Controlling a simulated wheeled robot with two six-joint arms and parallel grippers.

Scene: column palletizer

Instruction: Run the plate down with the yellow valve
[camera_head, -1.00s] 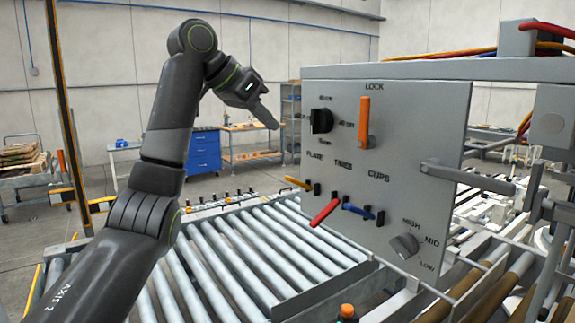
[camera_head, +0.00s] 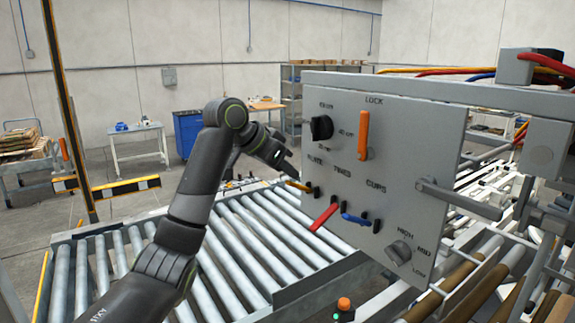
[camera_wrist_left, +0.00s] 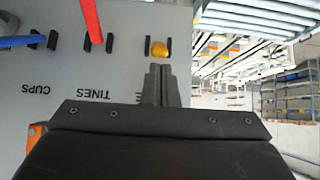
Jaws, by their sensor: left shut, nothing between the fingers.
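The yellow valve handle (camera_head: 299,186) sits on the grey control panel (camera_head: 400,110), under the PLATE label and left of the red handle. It points out to the left from its slot. My left gripper (camera_head: 292,171) is shut and empty, just above the yellow handle. In the left wrist view the shut fingertips (camera_wrist_left: 160,70) point at the yellow handle (camera_wrist_left: 159,49), which shows just beyond them. I cannot tell whether they touch. I cannot pick out the plate. My right gripper is not in view.
A red handle (camera_head: 325,214) and a blue handle (camera_head: 356,219) sit beside the yellow one. A black knob (camera_head: 321,127), an orange lock lever (camera_head: 363,135) and a grey knob (camera_head: 399,251) are on the same panel. A roller conveyor (camera_head: 240,255) runs below my left arm.

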